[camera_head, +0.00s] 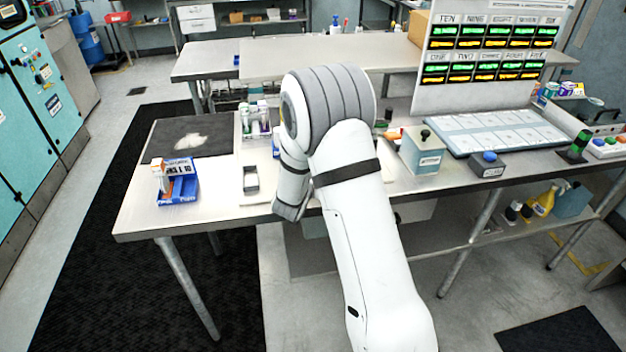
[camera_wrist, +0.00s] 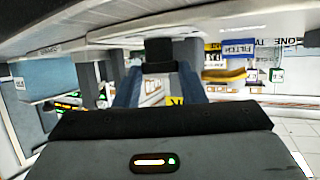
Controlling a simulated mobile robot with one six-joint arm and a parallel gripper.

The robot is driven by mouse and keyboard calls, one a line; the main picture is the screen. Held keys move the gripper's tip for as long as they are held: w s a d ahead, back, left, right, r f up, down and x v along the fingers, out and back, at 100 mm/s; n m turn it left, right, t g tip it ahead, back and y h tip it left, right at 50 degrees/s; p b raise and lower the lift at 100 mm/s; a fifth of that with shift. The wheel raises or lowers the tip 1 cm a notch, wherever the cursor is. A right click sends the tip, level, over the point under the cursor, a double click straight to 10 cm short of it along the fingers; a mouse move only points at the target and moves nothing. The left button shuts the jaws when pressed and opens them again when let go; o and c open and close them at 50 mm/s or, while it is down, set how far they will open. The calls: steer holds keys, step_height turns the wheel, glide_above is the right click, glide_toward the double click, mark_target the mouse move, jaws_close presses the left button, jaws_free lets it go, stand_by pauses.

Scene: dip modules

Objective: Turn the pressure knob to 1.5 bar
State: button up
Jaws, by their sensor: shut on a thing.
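The wrist view appears upside down, with the bench surface at its top. My gripper (camera_wrist: 158,66) reaches away from the camera there, one blue-grey finger on each side of a dark, block-shaped part (camera_wrist: 158,51). The fingers are shut on this part, which I take to be the pressure knob. Its scale and pointer do not show, so I cannot read its setting. In the head view my own arm covers the gripper and the knob, and the wrist points down at the bench's front edge.
A grey box with a black knob on top (camera_head: 422,152) stands right of my arm. A dark box with a blue button (camera_head: 487,163) is beside it. A blue bin (camera_head: 178,190) and a small switch-like block (camera_head: 251,180) lie to the left. A display board (camera_head: 480,90) stands behind.

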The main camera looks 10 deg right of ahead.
steer(key=shift+w+a+r+m+g+h+p, duration=0.15)
steer(key=shift+m+g+h+p, duration=0.2)
steer(key=shift+m+h, duration=0.3)
steer(key=shift+a+f+m+g+h+p, duration=0.1)
steer(key=shift+m+g+h+p, duration=0.25)
steer(key=shift+m+h, duration=0.25)
steer(key=shift+h, duration=0.25)
steer(key=o, duration=1)
